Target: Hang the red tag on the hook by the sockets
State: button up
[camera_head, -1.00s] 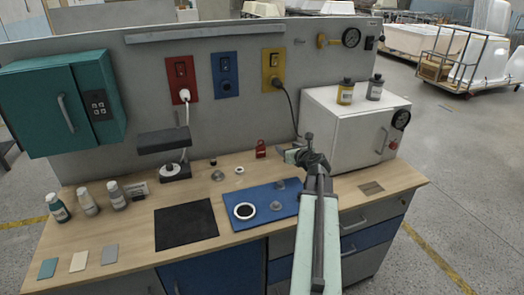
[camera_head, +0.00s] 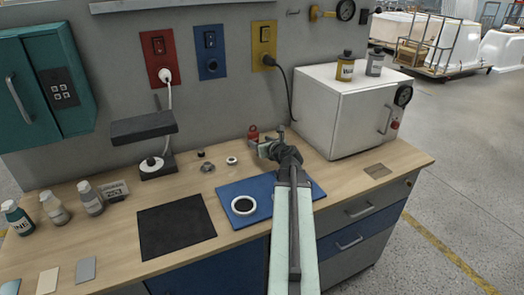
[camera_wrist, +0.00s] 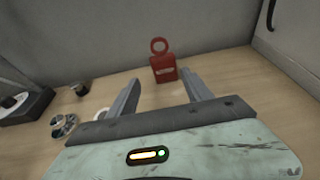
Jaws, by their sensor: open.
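The red tag (camera_head: 253,132) stands on the wooden worktop near the back wall, a ring at its top. In the wrist view the red tag (camera_wrist: 163,72) is upright, just beyond and between my fingertips. My gripper (camera_head: 263,148) is open and empty, pointing at the tag from in front; its two fingers (camera_wrist: 164,90) spread on either side in the wrist view. A small hook (camera_head: 293,12) is on the grey panel, right of the yellow socket (camera_head: 263,45). The red socket (camera_head: 159,57) and blue socket (camera_head: 210,52) are further left.
A white cabinet (camera_head: 335,110) with bottles on top stands close right of my gripper. A black cable hangs from the yellow socket beside it. A blue mat (camera_head: 227,192) with a ring lies in front. A dark shelf stand (camera_head: 143,127) and small parts are left.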

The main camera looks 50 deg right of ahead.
aim_at(254, 137)
jog(key=shift+s+d+f, duration=0.1)
jog(key=shift+d+f, duration=0.05)
jog(key=shift+d, duration=0.1)
jog(key=shift+w+d+f, duration=0.1)
jog(key=shift+w, duration=0.1)
jog(key=b+x, duration=0.2)
jog(key=x, duration=0.5)
jog(key=shift+w+d, duration=0.1)
jog(key=shift+w, duration=0.05)
dwell(0.6)
jog(key=c, duration=1.2)
notch_tip(254, 137, up, 6)
jog(key=p, duration=0.6)
jog(key=shift+s, duration=0.2)
